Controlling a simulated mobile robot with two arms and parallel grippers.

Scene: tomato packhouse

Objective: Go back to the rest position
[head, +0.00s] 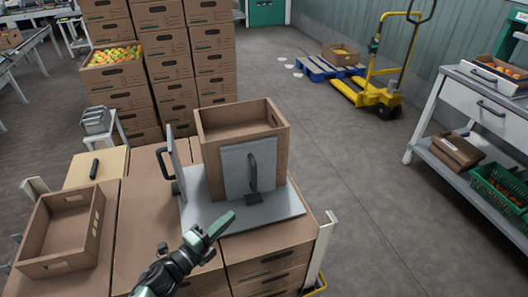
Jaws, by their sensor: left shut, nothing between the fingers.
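My left gripper (224,224) shows at the lower middle of the head view, with its dark arm coming up from the bottom left. Its green fingers are shut and empty. They are over the front edge of a grey plate (275,214), in front of an open, empty-looking cardboard box (213,149); I cannot tell whether they touch the plate. A grey panel with a dark handle (236,172) stands against the box's front. A second upright grey panel (181,161) with a handle stands to its left. My right gripper is out of view.
Stacked cartons (137,225) bear the plate and an open box (52,266) at left. Tall carton stacks (170,70) rise behind, one with tomatoes. A yellow pallet jack (385,97) and blue pallet (318,72) stand far right. A workbench (458,95) is at right. Open floor lies between.

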